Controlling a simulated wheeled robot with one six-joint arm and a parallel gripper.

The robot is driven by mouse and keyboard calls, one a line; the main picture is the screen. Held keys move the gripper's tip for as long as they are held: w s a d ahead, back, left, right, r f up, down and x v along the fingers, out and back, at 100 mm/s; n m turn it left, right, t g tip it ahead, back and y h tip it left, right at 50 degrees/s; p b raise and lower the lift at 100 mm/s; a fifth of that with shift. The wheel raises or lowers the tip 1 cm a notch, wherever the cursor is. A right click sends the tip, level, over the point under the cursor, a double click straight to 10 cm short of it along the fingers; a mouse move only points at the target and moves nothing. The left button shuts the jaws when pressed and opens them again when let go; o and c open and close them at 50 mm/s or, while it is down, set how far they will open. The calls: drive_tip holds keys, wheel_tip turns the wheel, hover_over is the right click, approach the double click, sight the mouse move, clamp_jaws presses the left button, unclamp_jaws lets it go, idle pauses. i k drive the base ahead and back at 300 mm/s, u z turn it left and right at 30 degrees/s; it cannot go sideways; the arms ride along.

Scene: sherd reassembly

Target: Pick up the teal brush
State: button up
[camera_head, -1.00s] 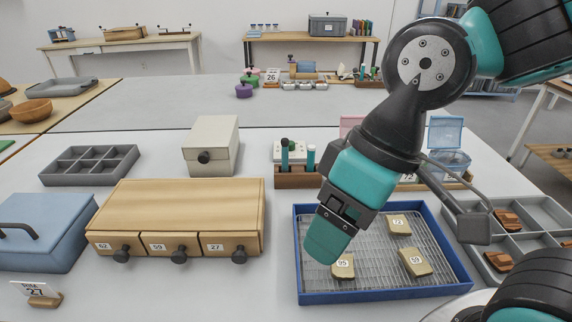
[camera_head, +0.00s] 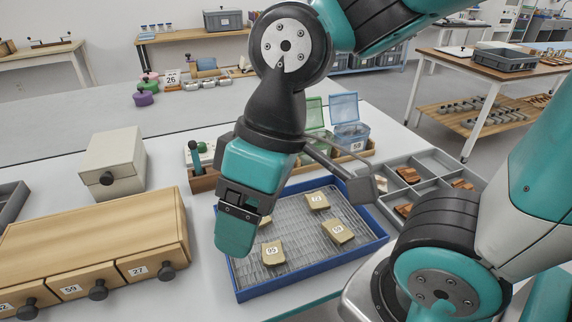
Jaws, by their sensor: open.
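A wooden holder (camera_head: 204,183) stands behind the blue tray, left of the middle. Upright in it is a teal handle (camera_head: 196,158), which may be the teal brush; its bristles cannot be made out. A dark green rounded top (camera_head: 201,147) shows close beside it. My gripper (camera_head: 235,240) is open, points down over the left edge of the blue tray, and is nearer to me than the holder. It is apart from the teal handle. My gripper and wrist hide part of the holder and tray.
The blue tray (camera_head: 313,283) with a wire rack holds several numbered tan sherds. A wooden drawer box (camera_head: 100,235) and a cream box (camera_head: 112,160) stand left. A grey compartment tray (camera_head: 425,165) holds brown pieces at right. Clear plastic boxes (camera_head: 350,118) stand behind.

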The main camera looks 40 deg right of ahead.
sight(192, 144)
drive_tip(key=z, duration=2.95)
drive_tip(key=k, duration=0.85)
drive_tip(key=u, duration=1.8)
drive_tip(key=i, duration=0.3)
drive_tip(key=u, duration=0.2)
